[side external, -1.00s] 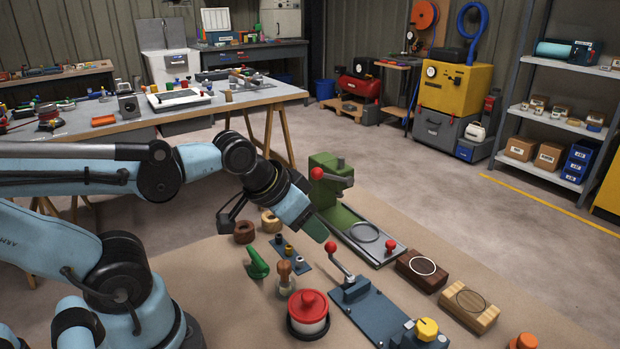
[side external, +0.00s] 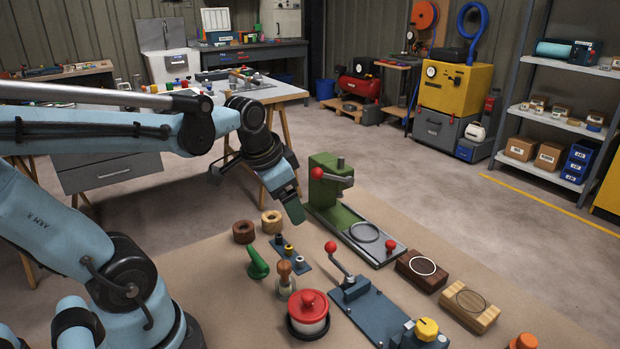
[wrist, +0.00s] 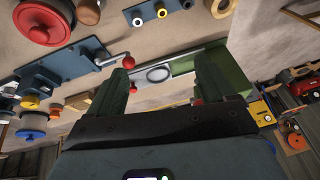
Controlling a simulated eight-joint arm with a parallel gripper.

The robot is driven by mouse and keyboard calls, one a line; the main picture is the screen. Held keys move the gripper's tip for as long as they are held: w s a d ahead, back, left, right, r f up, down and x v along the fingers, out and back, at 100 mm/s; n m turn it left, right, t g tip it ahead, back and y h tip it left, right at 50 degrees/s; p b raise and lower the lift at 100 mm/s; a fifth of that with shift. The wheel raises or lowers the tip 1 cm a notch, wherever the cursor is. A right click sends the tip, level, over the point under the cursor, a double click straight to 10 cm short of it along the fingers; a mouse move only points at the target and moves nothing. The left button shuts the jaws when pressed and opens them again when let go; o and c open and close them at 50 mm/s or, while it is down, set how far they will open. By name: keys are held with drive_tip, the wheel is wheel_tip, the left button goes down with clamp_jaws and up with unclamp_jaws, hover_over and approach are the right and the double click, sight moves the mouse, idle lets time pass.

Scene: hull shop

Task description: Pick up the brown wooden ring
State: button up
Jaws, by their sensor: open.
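The brown wooden ring (side external: 243,232) lies on the brown bench top in the side view, left of a lighter tan wooden ring (side external: 271,222). I cannot make out the brown ring in the wrist view. My gripper (side external: 295,212) is in the air, above and to the right of both rings and near the green press. In the wrist view its two green fingers (wrist: 162,80) are apart with nothing held between them.
A blue plate with small rings (side external: 289,250), a green handle (side external: 257,263), a wooden-knobbed stamp (side external: 285,279) and a red-lidded pot (side external: 308,312) stand nearby. The green press (side external: 333,190) rises close to my gripper. The bench left of the brown ring is clear.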

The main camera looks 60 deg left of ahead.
drive_tip(key=s+a+m+g+h, duration=0.15)
drive_tip(key=s+a+g, duration=0.3)
drive_tip(key=a, duration=0.95)
hover_over(242, 230)
drive_tip(key=shift+m, duration=0.25)
drive_tip(key=f, duration=0.7)
drive_tip(key=shift+s+d+f, duration=0.15)
drive_tip(key=shift+s+f, duration=0.05)
drive_tip(key=shift+w+f, duration=0.15)
drive_tip(key=shift+f, duration=2.4)
drive_tip(key=c, duration=1.1)
drive_tip(key=shift+r, duration=0.2)
